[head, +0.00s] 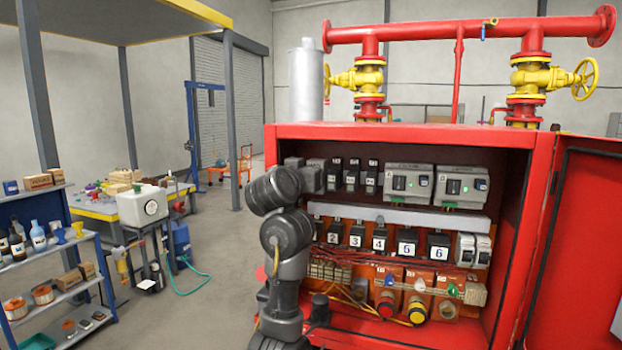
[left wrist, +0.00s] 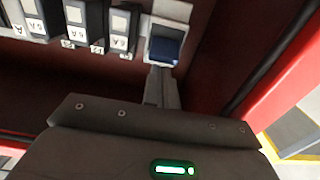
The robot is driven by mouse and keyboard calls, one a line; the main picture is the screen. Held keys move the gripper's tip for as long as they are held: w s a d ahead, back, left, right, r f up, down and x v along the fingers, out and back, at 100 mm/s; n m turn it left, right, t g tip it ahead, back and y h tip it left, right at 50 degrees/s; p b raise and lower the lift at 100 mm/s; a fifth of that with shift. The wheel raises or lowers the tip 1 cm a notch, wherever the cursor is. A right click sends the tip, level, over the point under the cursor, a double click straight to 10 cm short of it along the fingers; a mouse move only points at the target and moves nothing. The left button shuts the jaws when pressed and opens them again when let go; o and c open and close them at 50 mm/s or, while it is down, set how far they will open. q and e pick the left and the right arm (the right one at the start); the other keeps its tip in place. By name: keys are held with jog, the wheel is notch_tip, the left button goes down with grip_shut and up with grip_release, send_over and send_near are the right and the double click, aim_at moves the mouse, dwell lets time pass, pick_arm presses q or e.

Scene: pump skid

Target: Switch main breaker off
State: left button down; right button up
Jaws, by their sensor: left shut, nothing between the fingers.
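The left wrist view shows a grey breaker with a blue lever (left wrist: 165,47) at the end of a breaker row, beside the red cabinet wall; I take it as the main breaker. My left gripper (left wrist: 160,74) is shut and empty, its fingertips right at the lever's edge. I cannot tell whether they touch it. In the head view my left arm reaches into the open red cabinet (head: 400,131) at the upper left. It hides the fingertips and most of this breaker there. My right gripper is not in view.
Small breakers (left wrist: 121,28) stand close beside the blue lever. Below the top row are a numbered breaker row (head: 379,240) and several knobs and buttons (head: 418,309). The cabinet door (head: 585,235) is open at the right. A shelf (head: 60,285) stands at the left.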

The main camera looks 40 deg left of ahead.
pick_arm(q)
jog(key=shift+f, duration=0.15)
jog(key=p+v, duration=0.5)
jog(key=v, duration=0.2)
jog(key=shift+f, duration=0.45)
dwell(0.7)
dwell(0.3)
